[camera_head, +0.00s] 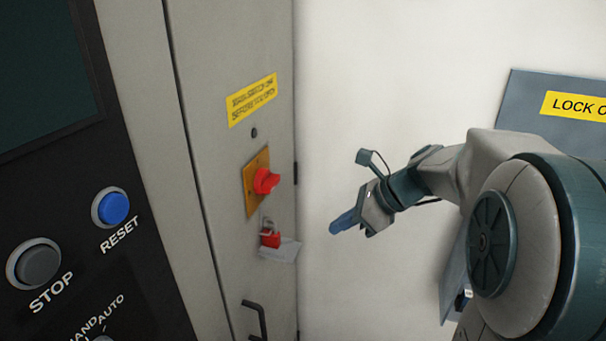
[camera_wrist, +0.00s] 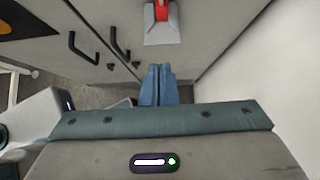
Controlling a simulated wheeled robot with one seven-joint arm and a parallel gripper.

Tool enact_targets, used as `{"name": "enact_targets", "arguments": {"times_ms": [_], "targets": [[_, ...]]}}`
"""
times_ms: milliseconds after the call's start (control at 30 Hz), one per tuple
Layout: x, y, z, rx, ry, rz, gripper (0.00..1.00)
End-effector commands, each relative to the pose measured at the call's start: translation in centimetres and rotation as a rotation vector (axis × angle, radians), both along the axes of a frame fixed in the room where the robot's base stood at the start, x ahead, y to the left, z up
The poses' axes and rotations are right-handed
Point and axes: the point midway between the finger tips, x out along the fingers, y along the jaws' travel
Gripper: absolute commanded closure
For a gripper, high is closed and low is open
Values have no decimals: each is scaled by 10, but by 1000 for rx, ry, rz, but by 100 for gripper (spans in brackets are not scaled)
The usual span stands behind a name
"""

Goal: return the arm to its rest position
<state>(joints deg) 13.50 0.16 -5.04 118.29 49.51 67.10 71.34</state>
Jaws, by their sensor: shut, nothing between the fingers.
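My arm reaches in from the right side of the head view, bent, with its wrist in front of the white wall. My gripper (camera_head: 335,227) points left and slightly down, toward the grey cabinet, and is apart from it. Its blue fingers are together with nothing between them. In the wrist view the gripper (camera_wrist: 159,72) shows the two blue fingers side by side, below a red padlock with a pale tag.
The grey cabinet door (camera_head: 225,180) carries a red rotary switch (camera_head: 265,181), a red padlock (camera_head: 270,238) with a tag (camera_head: 282,251) and a black handle (camera_head: 254,318). A control panel (camera_head: 60,200) stands left. A grey lock-out board (camera_head: 525,98) hangs behind my arm. Open space lies before the white wall.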

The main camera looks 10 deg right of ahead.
Motion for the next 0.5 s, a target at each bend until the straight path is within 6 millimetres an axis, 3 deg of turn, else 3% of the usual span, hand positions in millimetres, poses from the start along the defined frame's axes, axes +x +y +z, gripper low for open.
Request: {"name": "enact_targets", "arguments": {"times_ms": [167,333,500], "targets": [[-32,10,-5,-160,-114,204,100],[-89,14,-19,-471,-334,645,100],[-136,4,-32,-764,-531,1141,100]]}}
